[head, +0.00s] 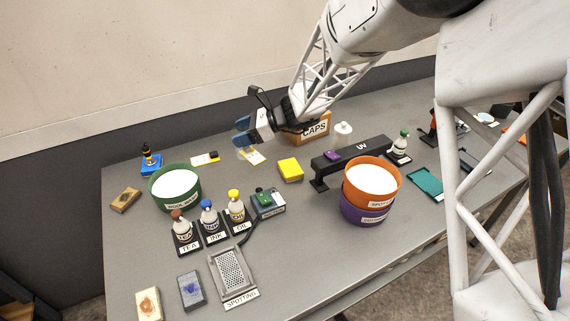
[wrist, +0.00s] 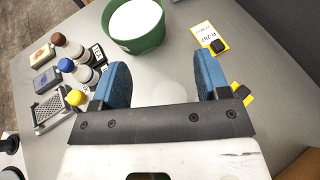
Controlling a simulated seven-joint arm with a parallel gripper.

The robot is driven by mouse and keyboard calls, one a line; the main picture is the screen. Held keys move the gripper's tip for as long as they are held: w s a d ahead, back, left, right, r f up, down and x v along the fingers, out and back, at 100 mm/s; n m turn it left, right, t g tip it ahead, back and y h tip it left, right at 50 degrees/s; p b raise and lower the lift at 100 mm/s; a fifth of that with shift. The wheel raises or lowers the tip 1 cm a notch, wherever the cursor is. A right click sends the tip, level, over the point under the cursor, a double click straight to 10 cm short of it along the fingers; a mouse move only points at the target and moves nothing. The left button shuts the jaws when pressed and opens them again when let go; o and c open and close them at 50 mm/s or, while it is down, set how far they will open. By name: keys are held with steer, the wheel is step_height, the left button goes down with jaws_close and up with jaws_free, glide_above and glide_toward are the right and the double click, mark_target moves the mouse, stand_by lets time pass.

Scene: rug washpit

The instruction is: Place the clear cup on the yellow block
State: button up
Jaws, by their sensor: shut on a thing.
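My gripper (head: 242,133) is in the air over the back middle of the grey table, with its blue fingers shut on the clear cup (head: 244,151). The cup is very faint in the head view. In the wrist view it shows as a pale see-through round shape (wrist: 165,94) between the two blue fingers (wrist: 162,84). The yellow block (head: 290,169) lies on the table to the right of and nearer than my gripper, with its top bare. It does not show in the wrist view.
A green tub (head: 175,190) stands at left. Tea, ink and oil bottles (head: 208,222) stand in front. A black UV bar (head: 350,160) and stacked orange and purple tubs (head: 369,190) stand right of the block. The CAPS box (head: 313,129) is behind. Table between block and green tub is clear.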

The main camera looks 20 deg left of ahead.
steer(key=w+d+r, duration=0.2)
steer(key=w+d, duration=0.5)
steer(key=d, duration=0.5)
steer(key=shift+w+d+r+g, duration=0.2)
steer(key=shift+d+g, duration=0.05)
steer(key=shift+g, duration=0.05)
step_height(320, 180, down, 6)
steer(key=shift+f, duration=0.15)
steer(key=shift+f, duration=1.85)
steer(key=shift+f, duration=0.2)
steer(key=o, duration=0.9)
steer(key=shift+r, duration=0.2)
